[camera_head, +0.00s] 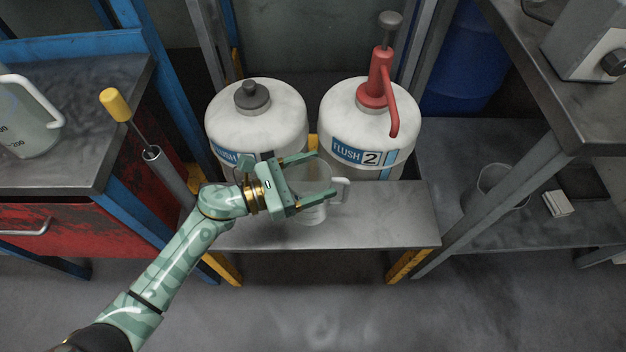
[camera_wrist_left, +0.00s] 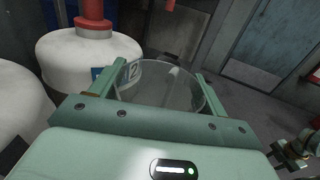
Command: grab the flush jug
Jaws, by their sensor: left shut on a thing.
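The clear flush jug (camera_head: 313,213) has a white handle on its right side. It is upright at the low metal bench, in front of the two flush drums; I cannot tell whether its base touches the bench. My left gripper (camera_head: 326,176) comes from the left and is shut on the jug, one finger on each side of its body. In the left wrist view the jug's clear round rim (camera_wrist_left: 172,84) shows between the two fingers. My right gripper (camera_wrist_left: 293,158) shows in part at the lower right of that view, too small to read its jaws.
Two white drums stand behind: one with a grey cap (camera_head: 255,120), one marked 2 with a red pump (camera_head: 376,80). Another jug (camera_head: 28,125) stands on the left cabinet. A yellow-handled tool (camera_head: 115,104) stands in a tube. A clear container (camera_head: 492,185) sits on the right shelf.

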